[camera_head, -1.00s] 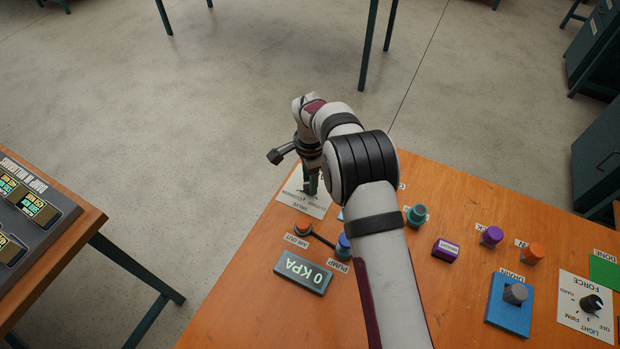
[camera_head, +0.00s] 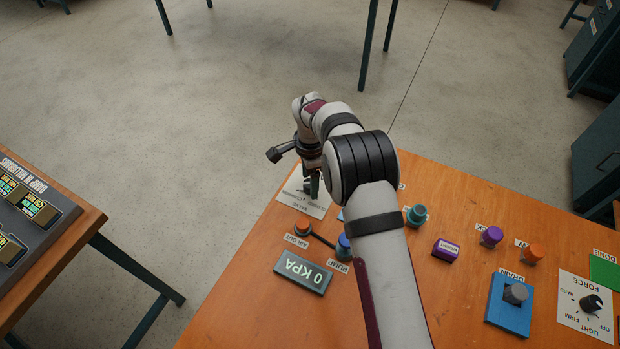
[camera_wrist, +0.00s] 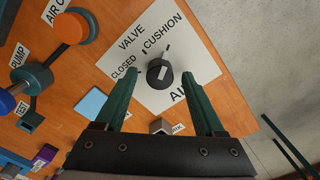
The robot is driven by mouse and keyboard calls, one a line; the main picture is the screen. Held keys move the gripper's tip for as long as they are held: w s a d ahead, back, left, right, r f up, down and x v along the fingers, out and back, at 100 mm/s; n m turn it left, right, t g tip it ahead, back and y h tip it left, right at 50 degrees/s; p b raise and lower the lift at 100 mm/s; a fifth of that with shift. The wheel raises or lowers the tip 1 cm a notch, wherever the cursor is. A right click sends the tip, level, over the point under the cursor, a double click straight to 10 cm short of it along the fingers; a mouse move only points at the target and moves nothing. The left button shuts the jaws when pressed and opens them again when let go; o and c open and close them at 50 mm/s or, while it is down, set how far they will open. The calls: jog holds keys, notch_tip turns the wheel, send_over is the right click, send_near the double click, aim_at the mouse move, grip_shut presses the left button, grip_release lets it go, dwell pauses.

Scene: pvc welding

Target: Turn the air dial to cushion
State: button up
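The air dial (camera_wrist: 158,76) is a dark round knob with a pale mark on top. It sits on a white panel (camera_wrist: 187,42) printed VALVE, CLOSED and CUSHION, with AIR partly hidden. In the wrist view my gripper (camera_wrist: 161,84) has its two green fingers apart, one on each side of the dial, with gaps visible. I cannot tell exactly which label the dial points to. In the head view my gripper (camera_head: 312,187) is over the panel (camera_head: 318,208) at the table's far left corner, and hides much of it.
An orange AIR OUT knob (camera_head: 302,225), a blue PUMP knob (camera_head: 343,245) and a 0 KPA display (camera_head: 303,271) stand near the panel. A blue block (camera_head: 509,313) and a FORCE dial (camera_head: 591,303) are at the right. The table edge lies just beyond the air panel.

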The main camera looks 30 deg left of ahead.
notch_tip(320, 180, up, 16)
dwell(0.4)
jog(key=shift+f, duration=0.1)
jog(key=s+d+r+n+y, duration=0.1)
jog(key=s+d+r, duration=0.4)
jog(key=d, duration=0.5)
jog(key=s+d+r+n, duration=0.1)
jog(key=s+d+r, duration=0.3)
jog(key=d, duration=0.6)
jog(key=s+d+f, duration=0.2)
jog(key=s+d, duration=0.2)
jog(key=s, duration=0.5)
jog(key=s+d+f+n, duration=0.1)
jog(key=s+d+f, duration=0.1)
jog(key=s+d, duration=0.3)
jog(key=s, duration=0.4)
jog(key=shift+s+f+n+y, duration=0.3)
jog(key=shift+s+y, duration=0.1)
